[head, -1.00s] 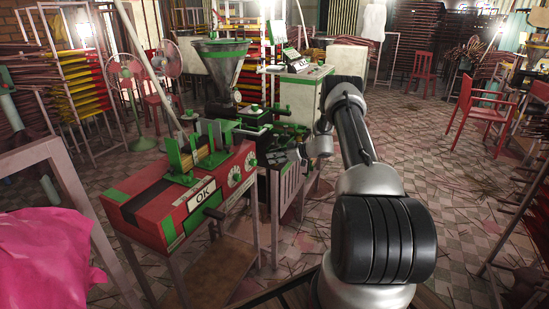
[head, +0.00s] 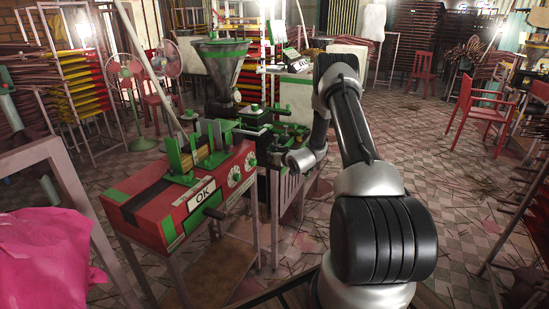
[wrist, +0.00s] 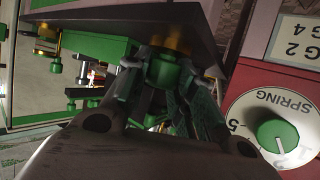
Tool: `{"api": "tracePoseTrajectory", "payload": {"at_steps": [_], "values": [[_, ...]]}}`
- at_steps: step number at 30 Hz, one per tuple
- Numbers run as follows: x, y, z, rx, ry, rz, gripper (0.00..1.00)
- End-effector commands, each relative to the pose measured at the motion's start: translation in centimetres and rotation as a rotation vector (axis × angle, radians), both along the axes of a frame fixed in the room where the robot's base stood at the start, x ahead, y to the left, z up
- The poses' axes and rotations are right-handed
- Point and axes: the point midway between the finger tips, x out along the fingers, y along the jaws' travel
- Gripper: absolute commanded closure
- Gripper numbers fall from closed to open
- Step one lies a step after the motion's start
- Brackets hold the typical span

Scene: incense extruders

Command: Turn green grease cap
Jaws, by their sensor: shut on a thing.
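In the wrist view a green cap (wrist: 163,71) on a brass neck sits under a dark plate, between the two fingers of my gripper (wrist: 165,82). The fingers are closed on it from both sides; their tips are dark and partly hard to make out. In the head view my gripper is at the green and black extruder machine (head: 268,117), just right of the red box. The cap cannot be made out there.
A red dial panel with a green SPRING knob (wrist: 279,138) is close on the right in the wrist view. The red box marked OK (head: 165,190) stands left of my arm. A hopper (head: 222,70) rises behind it. Open tiled floor lies to the right.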

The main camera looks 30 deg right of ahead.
Motion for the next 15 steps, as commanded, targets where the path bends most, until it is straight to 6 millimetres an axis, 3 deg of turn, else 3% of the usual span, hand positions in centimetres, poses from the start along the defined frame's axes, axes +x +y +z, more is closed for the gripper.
{"api": "tracePoseTrajectory", "payload": {"at_steps": [15], "values": [[0.03, -0.03, 0.02, 0.0, -0.001, -0.073, 0.98]]}}
